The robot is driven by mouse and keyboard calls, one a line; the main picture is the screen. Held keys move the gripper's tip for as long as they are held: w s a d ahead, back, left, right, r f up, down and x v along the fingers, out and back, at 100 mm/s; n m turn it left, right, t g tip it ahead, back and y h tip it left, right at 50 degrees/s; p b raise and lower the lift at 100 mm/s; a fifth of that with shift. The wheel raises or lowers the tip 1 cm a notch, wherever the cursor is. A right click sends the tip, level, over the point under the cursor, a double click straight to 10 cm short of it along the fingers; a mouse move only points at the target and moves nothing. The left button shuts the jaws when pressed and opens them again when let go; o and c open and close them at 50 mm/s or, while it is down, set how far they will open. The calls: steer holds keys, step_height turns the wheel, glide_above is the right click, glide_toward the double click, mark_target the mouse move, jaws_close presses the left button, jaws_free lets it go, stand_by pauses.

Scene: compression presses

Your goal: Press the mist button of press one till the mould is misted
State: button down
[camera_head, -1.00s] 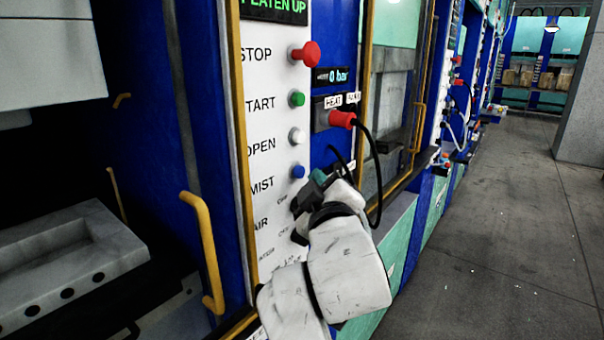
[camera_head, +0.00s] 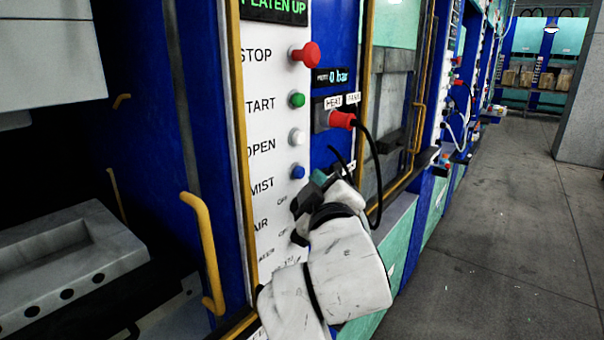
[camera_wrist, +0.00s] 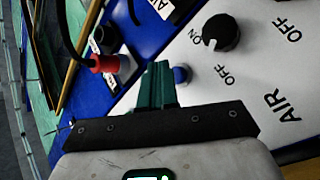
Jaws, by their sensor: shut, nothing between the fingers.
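The blue mist button (camera_head: 297,172) sticks out of the white control panel beside the word MIST. It also shows in the wrist view (camera_wrist: 181,74), just right of my fingers. My gripper (camera_head: 319,177) is shut, its teal fingers together and empty, close to the right of the button in the head view. In the wrist view the fingers (camera_wrist: 156,80) point at the panel with their tips beside the button. I cannot tell whether they touch it. The grey mould (camera_head: 75,250) lies open in the press at the left; I cannot make out any mist on it.
Above are the red stop button (camera_head: 305,54), green start button (camera_head: 297,99) and white open button (camera_head: 297,137). A black knob (camera_wrist: 221,33) sits nearby. A yellow handle (camera_head: 206,250) stands left.

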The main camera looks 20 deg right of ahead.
steer(key=shift+w, duration=0.15)
stand_by(0.7)
steer(key=shift+w+a, duration=0.2)
steer(key=shift+a, duration=0.05)
steer(key=shift+w+a, duration=0.3)
steer(key=shift+w, duration=0.1)
stand_by(0.9)
steer(key=shift+s+d, duration=0.1)
steer(key=shift+s+d+p, duration=0.35)
steer(key=shift+s+d, duration=0.1)
steer(key=shift+s, duration=0.2)
steer(key=s+d+p, duration=0.1)
steer(key=s, duration=0.1)
steer(key=s+d+p, duration=0.1)
steer(key=s+d, duration=0.1)
stand_by(0.6)
stand_by(0.5)
